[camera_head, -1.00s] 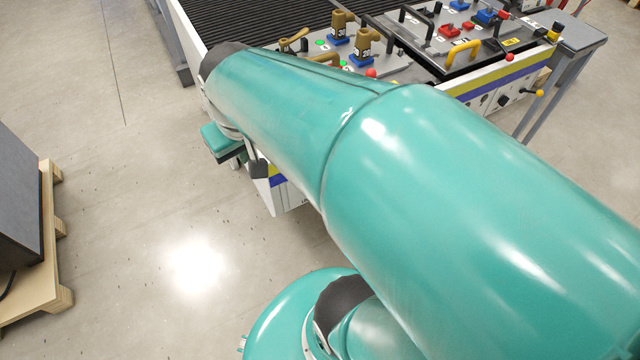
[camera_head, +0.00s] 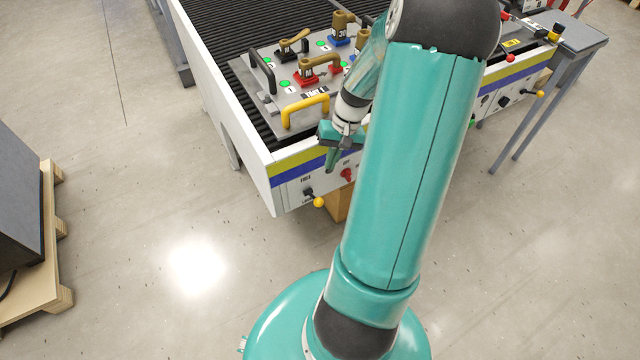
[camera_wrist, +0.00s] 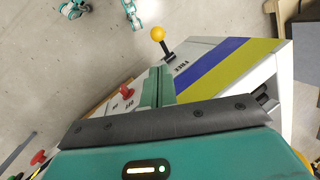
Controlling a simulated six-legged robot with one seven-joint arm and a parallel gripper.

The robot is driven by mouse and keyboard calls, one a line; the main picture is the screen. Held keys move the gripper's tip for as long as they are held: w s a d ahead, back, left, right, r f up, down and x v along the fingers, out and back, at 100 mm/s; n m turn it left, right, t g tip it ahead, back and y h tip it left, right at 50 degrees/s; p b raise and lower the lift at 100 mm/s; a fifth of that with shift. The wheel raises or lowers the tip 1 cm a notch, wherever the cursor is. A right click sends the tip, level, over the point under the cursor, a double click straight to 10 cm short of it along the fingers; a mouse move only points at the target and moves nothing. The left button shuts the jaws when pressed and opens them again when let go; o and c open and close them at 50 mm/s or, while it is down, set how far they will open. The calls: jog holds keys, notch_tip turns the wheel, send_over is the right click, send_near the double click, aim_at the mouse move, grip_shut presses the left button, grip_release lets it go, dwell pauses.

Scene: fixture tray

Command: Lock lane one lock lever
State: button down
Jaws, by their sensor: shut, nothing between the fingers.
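The near-left lock lever has a yellow ball (camera_head: 318,202) on a short dark stem, on the white front panel (camera_head: 290,196) beside FREE and LOCK lettering. Its stem tilts down to the right in the head view. In the wrist view the yellow ball (camera_wrist: 158,34) stands out above the panel edge, near the word FREE. My gripper (camera_head: 331,168) points down in front of the panel, above and slightly right of the ball, apart from it. Its fingers (camera_wrist: 160,84) are together and empty in the wrist view.
A red knob (camera_head: 347,174) sits right of the lever and also shows in the wrist view (camera_wrist: 126,90). Above the panel is a grey fixture tray (camera_head: 262,108) with a yellow handle (camera_head: 305,110). Another yellow-ball lever (camera_head: 540,94) is at far right. Floor in front is clear.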

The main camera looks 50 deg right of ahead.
send_near(314, 197)
jog(key=x, duration=0.2)
jog(key=s+x, duration=0.1)
jog(key=x, duration=0.2)
dwell(0.4)
